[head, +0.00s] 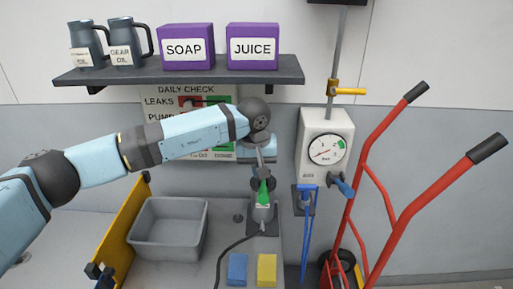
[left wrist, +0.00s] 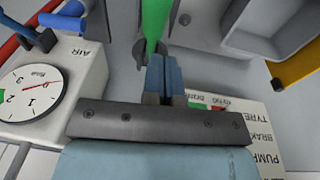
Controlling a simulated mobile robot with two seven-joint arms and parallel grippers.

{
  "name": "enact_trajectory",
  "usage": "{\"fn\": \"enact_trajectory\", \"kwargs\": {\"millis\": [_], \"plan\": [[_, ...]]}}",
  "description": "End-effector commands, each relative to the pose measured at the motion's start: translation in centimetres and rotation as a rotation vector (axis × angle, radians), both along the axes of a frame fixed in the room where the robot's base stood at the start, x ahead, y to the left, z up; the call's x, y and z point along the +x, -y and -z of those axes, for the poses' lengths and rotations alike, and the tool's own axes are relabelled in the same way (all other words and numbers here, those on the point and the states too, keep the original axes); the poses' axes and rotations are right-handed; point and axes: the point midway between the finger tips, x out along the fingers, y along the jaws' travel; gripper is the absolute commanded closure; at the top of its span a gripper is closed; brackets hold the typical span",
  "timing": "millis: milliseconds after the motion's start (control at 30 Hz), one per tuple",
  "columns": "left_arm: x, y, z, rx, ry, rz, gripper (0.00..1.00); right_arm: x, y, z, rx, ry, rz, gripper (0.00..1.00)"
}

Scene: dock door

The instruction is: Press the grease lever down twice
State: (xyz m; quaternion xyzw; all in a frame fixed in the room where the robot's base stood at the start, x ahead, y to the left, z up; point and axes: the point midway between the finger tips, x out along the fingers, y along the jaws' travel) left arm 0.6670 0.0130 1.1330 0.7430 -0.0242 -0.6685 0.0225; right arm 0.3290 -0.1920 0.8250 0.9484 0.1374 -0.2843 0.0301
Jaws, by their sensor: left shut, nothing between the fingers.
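The grease lever has a green handle (head: 263,192) that stands nearly upright above its grey pump body (head: 263,214) in the head view. My left gripper (head: 258,180) is directly above the lever, pointing down, with its fingers together and nothing between them. In the left wrist view the shut blue fingertips (left wrist: 163,62) are close to the end of the green handle (left wrist: 155,22). I cannot tell whether they touch it. The lever's base is largely hidden in the wrist view. My right gripper is in neither view.
A grey bin (head: 168,254) and a yellow panel (head: 128,222) are left of the pump. A pressure gauge box (head: 314,165) and a red hand truck (head: 385,195) are to the right. A shelf (head: 180,80) with jugs and purple boxes is above. Blue and yellow blocks (head: 267,270) lie in front.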

Motion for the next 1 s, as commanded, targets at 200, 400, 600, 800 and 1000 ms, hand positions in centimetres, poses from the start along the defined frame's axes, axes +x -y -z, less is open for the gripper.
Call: {"fn": "enact_trajectory", "kwargs": {"millis": [200,400,600,800,1000], "plan": [[-1.2,0.5,2.1,0.000,-0.002,0.001,1.00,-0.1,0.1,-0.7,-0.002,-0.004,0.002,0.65],[-1.4,0.7,2.6,-0.001,0.001,0.001,1.00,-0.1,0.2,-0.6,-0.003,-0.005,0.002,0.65],[-1.4,0.6,2.6,0.000,0.001,0.001,1.00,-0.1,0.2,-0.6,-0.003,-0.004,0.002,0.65],[-1.4,0.6,3.1,0.000,0.015,0.002,1.00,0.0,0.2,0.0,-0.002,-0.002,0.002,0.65],[-1.4,0.6,4.7,0.000,0.087,0.003,1.00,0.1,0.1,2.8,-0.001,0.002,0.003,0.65]]}}
